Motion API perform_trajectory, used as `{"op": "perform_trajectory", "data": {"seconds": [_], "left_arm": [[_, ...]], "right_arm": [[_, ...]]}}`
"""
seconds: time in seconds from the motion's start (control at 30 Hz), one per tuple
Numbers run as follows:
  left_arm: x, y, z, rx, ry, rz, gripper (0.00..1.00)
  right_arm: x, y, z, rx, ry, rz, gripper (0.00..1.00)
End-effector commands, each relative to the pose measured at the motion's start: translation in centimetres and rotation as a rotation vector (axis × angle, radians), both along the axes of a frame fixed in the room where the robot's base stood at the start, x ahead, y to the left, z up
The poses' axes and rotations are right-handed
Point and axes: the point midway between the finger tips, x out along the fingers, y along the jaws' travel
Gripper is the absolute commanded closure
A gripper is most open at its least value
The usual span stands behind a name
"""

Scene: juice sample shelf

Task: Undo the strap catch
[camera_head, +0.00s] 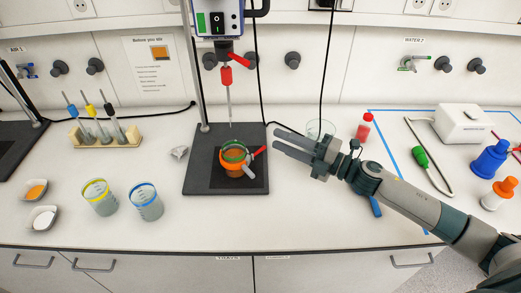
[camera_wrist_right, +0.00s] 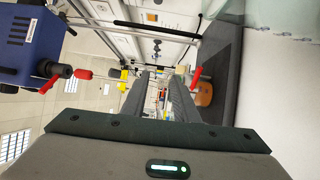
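An orange vessel with a green rim (camera_head: 234,160) stands on the dark stand base (camera_head: 198,176) under the overhead stirrer. A red-tipped lever (camera_head: 259,152), which looks like the strap catch, sticks out to its right. In the right wrist view the orange vessel (camera_wrist_right: 204,94) and the red lever (camera_wrist_right: 195,76) show beyond the right finger. My right gripper (camera_head: 276,140) is open and empty, just right of the lever and apart from it. Its two fingers also show with a gap in the right wrist view (camera_wrist_right: 163,80). My left gripper is out of view.
The stirrer shaft (camera_head: 229,105) hangs above the vessel. An empty glass beaker (camera_head: 320,129) and a red-capped bottle (camera_head: 364,127) stand behind my right gripper. Two beakers (camera_head: 100,197) (camera_head: 146,202) stand at left front.

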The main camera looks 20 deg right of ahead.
Motion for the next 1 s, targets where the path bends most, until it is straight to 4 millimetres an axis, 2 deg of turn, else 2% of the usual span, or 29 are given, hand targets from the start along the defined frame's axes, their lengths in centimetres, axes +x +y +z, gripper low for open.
{"op": "perform_trajectory", "data": {"seconds": [0.27,0.53,0.57,0.73,1.0], "left_arm": [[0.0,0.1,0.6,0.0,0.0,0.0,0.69],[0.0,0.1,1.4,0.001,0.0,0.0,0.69],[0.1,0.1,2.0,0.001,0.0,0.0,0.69],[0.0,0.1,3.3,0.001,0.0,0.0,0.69],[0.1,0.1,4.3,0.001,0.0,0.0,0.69]], "right_arm": [[0.0,0.0,-3.1,0.004,0.003,-0.003,0.73],[0.1,0.1,-7.6,0.004,0.003,-0.003,0.73],[0.7,0.6,-6.9,0.003,-0.001,-0.002,0.73],[2.9,2.8,-6.8,0.002,-0.001,-0.001,0.73],[5.1,4.8,-7.0,0.0,0.001,-0.001,0.73]]}}
